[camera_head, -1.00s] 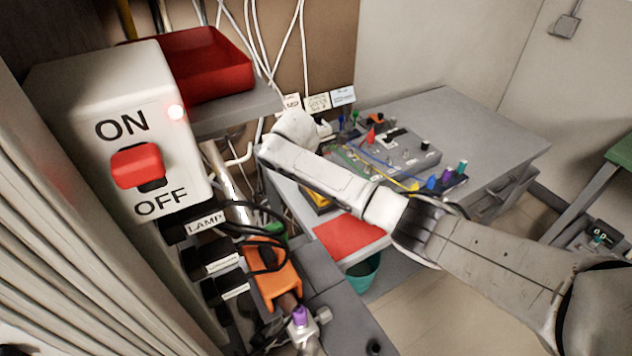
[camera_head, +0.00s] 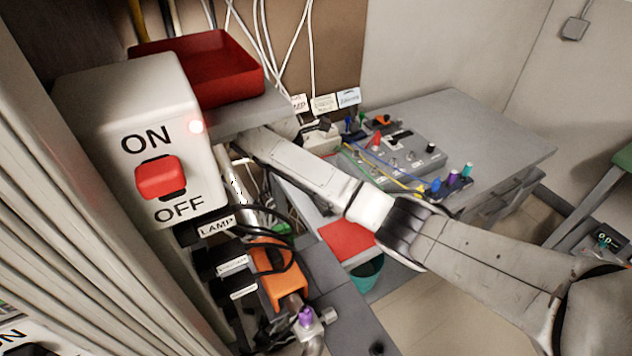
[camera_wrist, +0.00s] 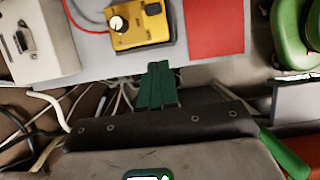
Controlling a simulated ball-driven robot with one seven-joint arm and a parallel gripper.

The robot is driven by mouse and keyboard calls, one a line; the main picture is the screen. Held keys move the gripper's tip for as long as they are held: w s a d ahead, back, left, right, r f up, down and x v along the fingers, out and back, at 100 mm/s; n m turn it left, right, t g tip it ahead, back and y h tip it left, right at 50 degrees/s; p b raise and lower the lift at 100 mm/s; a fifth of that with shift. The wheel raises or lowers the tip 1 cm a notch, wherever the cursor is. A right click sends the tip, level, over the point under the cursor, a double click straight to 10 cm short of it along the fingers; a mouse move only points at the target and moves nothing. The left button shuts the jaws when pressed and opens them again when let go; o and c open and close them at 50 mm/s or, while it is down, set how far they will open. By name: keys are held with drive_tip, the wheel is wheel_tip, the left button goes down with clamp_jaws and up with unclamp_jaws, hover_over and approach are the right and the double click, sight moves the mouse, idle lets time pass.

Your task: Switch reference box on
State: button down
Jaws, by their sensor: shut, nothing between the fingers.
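A white box (camera_head: 95,115) marked ON and OFF stands large at the left in the head view.
Labelled black plugs (camera_head: 217,226) and an orange connector (camera_head: 277,270) are below the white box. A red tray (camera_head: 205,75) is on the shelf. A yellow box with a knob (camera_wrist: 138,25) and cables lie near my gripper. Part of another ON box (camera_head: 14,338) shows at lower left.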

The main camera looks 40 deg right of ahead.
drive_tip(key=shift+p+v, duration=0.6)
drive_tip(key=shift+v, duration=0.8)
drive_tip(key=shift+s, duration=0.1)
